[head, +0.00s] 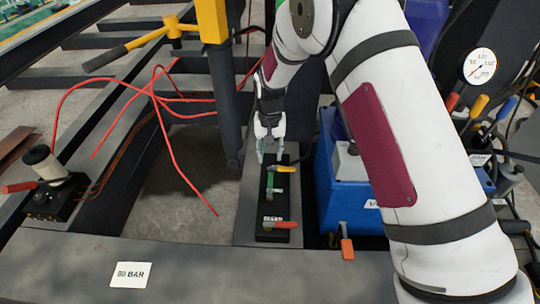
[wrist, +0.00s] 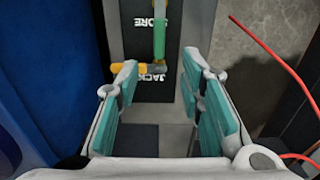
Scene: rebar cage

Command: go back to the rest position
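My gripper (head: 270,150) points down at the far end of a narrow black valve plate in the head view. In the wrist view my gripper (wrist: 163,85) has its teal-padded fingers spread wide, with nothing between them. The black valve plate (head: 267,222) lies on a grey beam. It carries a yellow handle (head: 281,169), a green lever (head: 270,186) and a red handle (head: 281,225). In the wrist view the yellow handle (wrist: 124,68) and green lever (wrist: 159,40) show just beyond the fingertips, apart from them, near upside-down JACK and STORE lettering.
A blue box (head: 345,185) stands close right of the plate, with a pressure gauge (head: 480,66) farther right. A yellow and dark post (head: 219,80) rises to the left. Red wires (head: 165,100) stick up at left. A "90 BAR" card (head: 130,275) lies on the front beam.

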